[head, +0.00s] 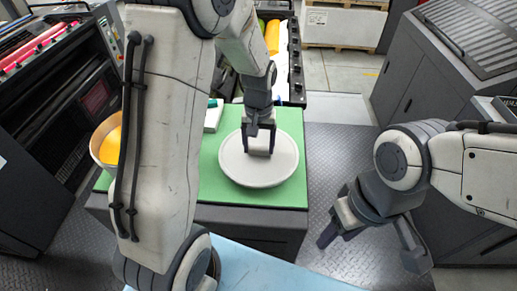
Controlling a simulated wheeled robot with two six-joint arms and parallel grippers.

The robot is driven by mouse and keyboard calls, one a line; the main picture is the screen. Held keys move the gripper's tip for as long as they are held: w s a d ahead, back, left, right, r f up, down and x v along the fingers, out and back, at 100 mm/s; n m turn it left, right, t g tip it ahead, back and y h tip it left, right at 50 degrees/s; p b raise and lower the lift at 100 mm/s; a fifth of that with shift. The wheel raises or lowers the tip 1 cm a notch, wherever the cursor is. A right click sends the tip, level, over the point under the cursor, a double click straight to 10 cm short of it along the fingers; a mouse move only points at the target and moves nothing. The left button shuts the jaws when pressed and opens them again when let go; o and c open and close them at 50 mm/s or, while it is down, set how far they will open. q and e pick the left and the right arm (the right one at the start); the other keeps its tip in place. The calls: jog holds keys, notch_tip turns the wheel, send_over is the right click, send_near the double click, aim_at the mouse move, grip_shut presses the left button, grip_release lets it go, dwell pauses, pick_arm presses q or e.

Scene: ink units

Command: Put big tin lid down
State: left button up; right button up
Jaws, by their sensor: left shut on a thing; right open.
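The big tin lid (275,176) is a round, pale grey-white disc with a raised rim. It lies flat at or just above the green mat (293,122); I cannot tell whether it touches. My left gripper (258,150) points down over the lid's upper middle and is shut on it, probably by a raised part that the fingers hide. My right gripper (370,245) is open and empty, off to the right of the mat over the floor.
A tin with yellow-orange ink (107,145) stands at the mat's left edge, partly behind my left arm. A small white item (213,116) lies behind the lid. Dark machine cabinets (440,60) stand at right. A pale blue surface (260,272) is in front.

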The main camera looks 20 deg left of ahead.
aim_at(259, 154)
pick_arm(q)
jog(key=shift+w+a+f, duration=0.2)
jog(key=shift+w+f, duration=0.2)
notch_tip(259, 154, down, 3)
jog(key=shift+f+p, duration=0.15)
jog(key=shift+p, duration=0.6)
jog(key=shift+f, duration=0.25)
